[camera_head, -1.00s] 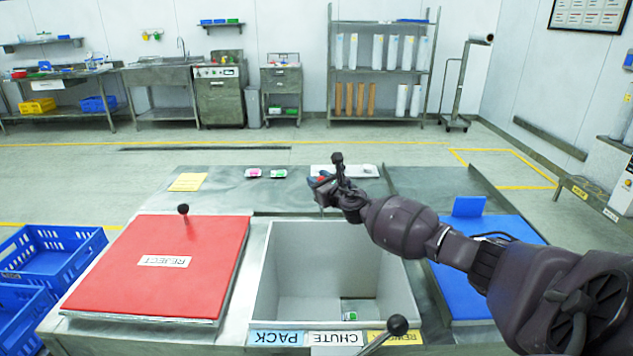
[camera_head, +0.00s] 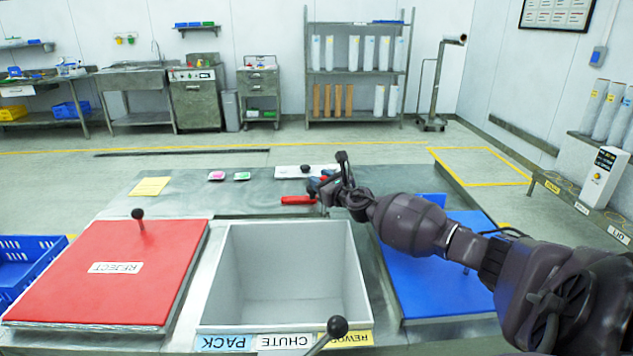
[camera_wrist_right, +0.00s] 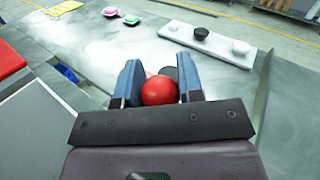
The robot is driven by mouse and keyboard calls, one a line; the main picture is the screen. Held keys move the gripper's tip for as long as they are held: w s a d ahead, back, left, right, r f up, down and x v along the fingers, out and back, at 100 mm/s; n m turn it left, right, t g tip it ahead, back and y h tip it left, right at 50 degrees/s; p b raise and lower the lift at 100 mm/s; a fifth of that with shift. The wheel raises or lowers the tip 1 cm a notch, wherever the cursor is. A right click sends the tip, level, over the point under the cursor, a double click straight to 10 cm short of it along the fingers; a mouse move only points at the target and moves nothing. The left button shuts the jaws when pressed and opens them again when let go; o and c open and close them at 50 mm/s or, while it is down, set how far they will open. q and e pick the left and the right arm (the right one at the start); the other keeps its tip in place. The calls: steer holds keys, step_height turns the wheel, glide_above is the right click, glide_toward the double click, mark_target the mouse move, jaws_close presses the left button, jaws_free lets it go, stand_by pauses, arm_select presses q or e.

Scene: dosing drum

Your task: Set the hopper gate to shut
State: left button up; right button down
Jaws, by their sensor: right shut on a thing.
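My right gripper (camera_head: 322,187) reaches over the metal bench behind the open chute box. In the right wrist view, its two blue fingers (camera_wrist_right: 160,84) are closed around a round red knob (camera_wrist_right: 158,91). In the head view a red bar (camera_head: 298,200) sticks out to the left of the fingers; whether the knob is its end, and whether this is the hopper gate's handle, I cannot tell. No label for a shut position is readable. My left gripper is not in view.
A black-knobbed lever (camera_head: 337,327) rises at the front. Pink (camera_head: 217,176) and green (camera_head: 242,176) pieces and a white strip (camera_head: 290,171) lie behind.

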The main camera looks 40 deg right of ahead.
steer(key=shift+d, duration=0.2)
steer(key=c, duration=1.2)
jaws_free()
steer(key=shift+s, duration=0.1)
steer(key=o, duration=0.4)
steer(key=shift+s+d, duration=0.15)
